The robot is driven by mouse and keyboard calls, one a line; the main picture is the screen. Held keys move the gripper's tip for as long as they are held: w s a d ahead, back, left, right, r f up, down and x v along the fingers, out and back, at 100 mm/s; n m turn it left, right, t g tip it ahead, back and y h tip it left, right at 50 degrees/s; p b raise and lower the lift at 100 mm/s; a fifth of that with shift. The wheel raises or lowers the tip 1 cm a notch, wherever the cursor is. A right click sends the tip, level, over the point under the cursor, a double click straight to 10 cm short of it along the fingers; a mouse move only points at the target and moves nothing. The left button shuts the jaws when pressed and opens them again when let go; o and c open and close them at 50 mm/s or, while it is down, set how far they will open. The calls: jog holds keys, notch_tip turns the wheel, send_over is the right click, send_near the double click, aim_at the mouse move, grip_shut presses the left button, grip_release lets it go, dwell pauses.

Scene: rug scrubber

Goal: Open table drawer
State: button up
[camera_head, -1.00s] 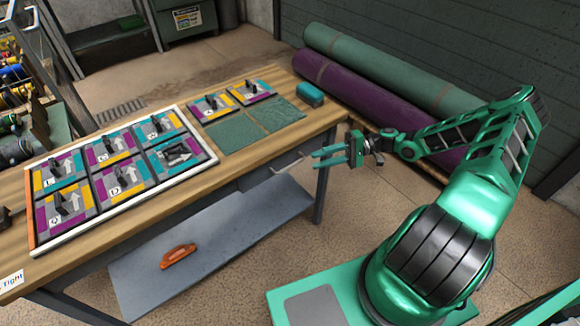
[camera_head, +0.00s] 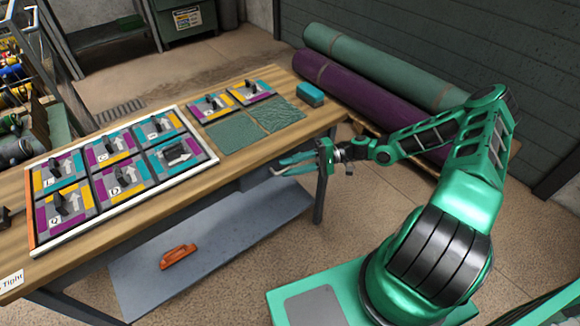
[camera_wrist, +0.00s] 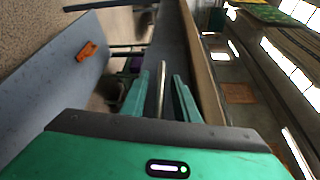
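The wooden-topped table (camera_head: 85,242) has a grey drawer (camera_head: 256,178) under its right end. My gripper (camera_head: 286,166) is at the drawer front, just below the tabletop edge. In the wrist view, the pale metal bar handle (camera_wrist: 161,88) lies between the two green fingers of my gripper (camera_wrist: 160,96). The fingers are apart, with a gap on each side of the bar. In the head view my fingers cover most of the handle. The drawer looks closed, flush with the table side.
A low grey shelf (camera_head: 215,235) holds an orange brush-like tool (camera_head: 178,256). A framed board of colored tiles (camera_head: 120,178), green pads (camera_head: 235,135) and a teal block (camera_head: 310,95) lie on the tabletop. A table leg (camera_head: 320,195) stands close beside my gripper. Rolled rugs (camera_head: 370,75) lie behind.

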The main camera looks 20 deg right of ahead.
grip_shut()
